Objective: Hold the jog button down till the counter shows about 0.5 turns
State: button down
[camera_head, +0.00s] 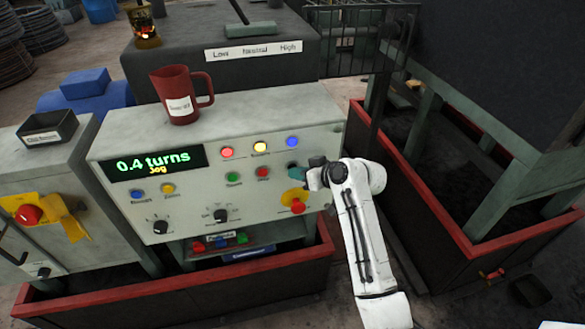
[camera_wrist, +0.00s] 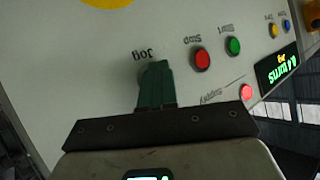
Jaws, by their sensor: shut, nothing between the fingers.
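The counter display (camera_head: 152,164) on the pale control panel reads "0.4 turns" in green, with "Jog" in yellow below. Part of the display also shows, turned over, in the wrist view (camera_wrist: 277,67). My gripper (camera_head: 299,172) is at the panel's right side, right of the red Stop button (camera_head: 263,173). In the wrist view my gripper's green fingers (camera_wrist: 156,68) are shut, with their tips at the panel just by the "Jog" label (camera_wrist: 144,54). The jog button itself is hidden behind the fingers.
The green Start button (camera_head: 233,180) and a red mushroom button (camera_head: 298,207) on a yellow plate are close by. Red, yellow and blue lamps sit above. A red mug (camera_head: 180,94) stands on top of the panel. A red-rimmed low wall (camera_head: 180,272) runs below.

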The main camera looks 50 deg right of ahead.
jog(key=shift+s, duration=0.1)
jog(key=shift+s+a+p, duration=0.35)
jog(key=shift+s+a, duration=0.1)
jog(key=shift+s, duration=0.15)
jog(key=s+a+p, duration=0.1)
jog(key=s, duration=0.1)
jog(key=s+a, duration=0.2)
jog(key=shift+s+p, duration=0.1)
jog(key=shift+p, duration=0.3)
jog(key=shift+d, duration=0.1)
dwell(0.9)
